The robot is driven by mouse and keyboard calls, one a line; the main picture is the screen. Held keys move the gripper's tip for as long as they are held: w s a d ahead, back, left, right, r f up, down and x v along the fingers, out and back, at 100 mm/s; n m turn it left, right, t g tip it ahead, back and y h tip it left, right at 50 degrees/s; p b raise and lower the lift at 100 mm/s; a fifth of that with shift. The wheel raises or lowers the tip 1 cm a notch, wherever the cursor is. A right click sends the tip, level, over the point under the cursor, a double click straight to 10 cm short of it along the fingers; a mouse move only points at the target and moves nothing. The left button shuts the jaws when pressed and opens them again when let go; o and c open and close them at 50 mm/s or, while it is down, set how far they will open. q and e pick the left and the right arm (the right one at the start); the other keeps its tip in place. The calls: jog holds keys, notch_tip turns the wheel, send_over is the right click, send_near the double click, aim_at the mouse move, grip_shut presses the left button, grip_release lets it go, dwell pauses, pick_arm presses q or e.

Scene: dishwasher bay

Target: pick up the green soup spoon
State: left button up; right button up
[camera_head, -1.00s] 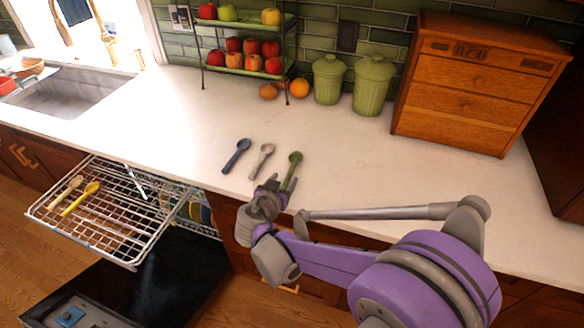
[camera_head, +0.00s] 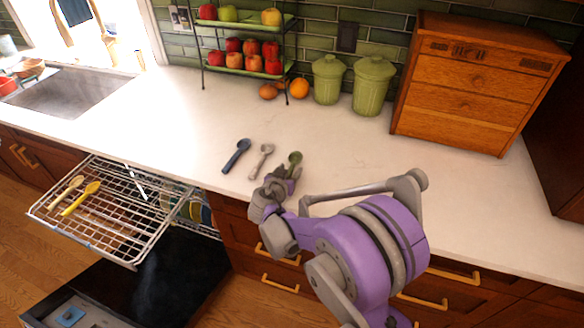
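The green soup spoon (camera_head: 295,158) lies on the white countertop, rightmost of three spoons. Its bowl end shows; its handle is mostly hidden behind my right gripper. My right gripper (camera_head: 281,176) is at the handle, reaching in from the front edge of the counter. Its fingers are small and overlap the spoon, so I cannot tell whether they are open or closed on it, nor whether they touch it. My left gripper is not in view.
A grey-beige spoon (camera_head: 261,160) and a blue spoon (camera_head: 236,155) lie just left of the green one. A pulled-out dishwasher rack (camera_head: 110,236) holds a yellow and a wooden spoon. Green canisters (camera_head: 373,86), a fruit stand (camera_head: 245,72) and a wooden cabinet (camera_head: 470,88) stand behind. The counter right is clear.

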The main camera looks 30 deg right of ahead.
grip_shut()
